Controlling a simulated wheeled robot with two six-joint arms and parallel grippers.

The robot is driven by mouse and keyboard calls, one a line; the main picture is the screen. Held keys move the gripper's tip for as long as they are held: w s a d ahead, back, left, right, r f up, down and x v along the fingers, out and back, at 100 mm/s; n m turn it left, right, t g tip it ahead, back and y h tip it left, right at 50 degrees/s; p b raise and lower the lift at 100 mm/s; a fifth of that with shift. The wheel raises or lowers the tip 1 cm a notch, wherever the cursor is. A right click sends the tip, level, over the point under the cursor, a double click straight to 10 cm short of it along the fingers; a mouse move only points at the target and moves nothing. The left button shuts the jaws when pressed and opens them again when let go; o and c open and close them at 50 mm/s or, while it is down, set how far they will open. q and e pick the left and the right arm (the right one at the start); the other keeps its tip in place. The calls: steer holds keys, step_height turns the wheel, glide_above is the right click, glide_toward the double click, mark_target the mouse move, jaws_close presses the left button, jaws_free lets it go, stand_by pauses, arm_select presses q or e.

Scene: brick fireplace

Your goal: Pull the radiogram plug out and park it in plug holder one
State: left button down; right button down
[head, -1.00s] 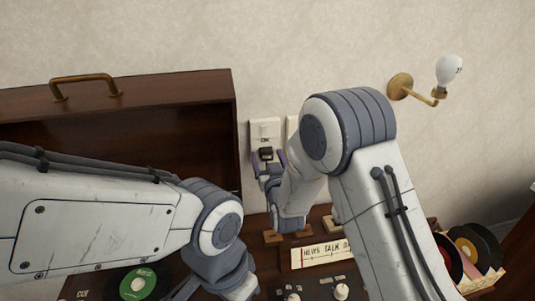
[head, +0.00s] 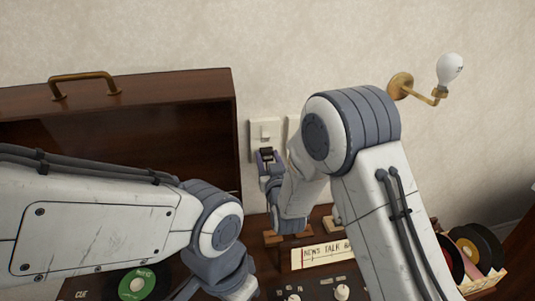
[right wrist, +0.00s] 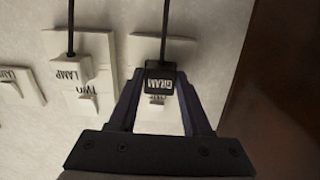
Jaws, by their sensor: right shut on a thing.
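The black plug marked GRAM (right wrist: 159,77) is at a white wall socket plate (right wrist: 185,50), its cord running to the top edge of the right wrist view. My right gripper (right wrist: 160,82) is shut on this plug, one finger on each side. In the head view the plug (head: 267,154) shows small between the fingers of my right gripper (head: 268,158), below a white switch (head: 265,132). I cannot tell whether its pins are fully in the socket. No label reading holder one is legible.
A white plug marked LAMP (right wrist: 74,70) sits in a neighbouring plate. A dark wooden cabinet (head: 236,100) stands close on the left. A wooden block (head: 274,238) lies below my right wrist. A bulb on a brass bracket (head: 401,86) juts from the wall; records (head: 480,245) stand lower right.

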mark_target(268, 158)
steer(key=shift+s+d+b, duration=0.2)
steer(key=shift+s+b, duration=0.05)
steer(key=shift+s, duration=0.65)
steer(key=shift+s+d+b, duration=0.15)
steer(key=shift+s+b, duration=0.15)
steer(key=shift+s, duration=0.65)
steer(key=shift+s+d+b, duration=0.2)
steer(key=shift+s+b, duration=0.05)
steer(key=shift+s, duration=0.65)
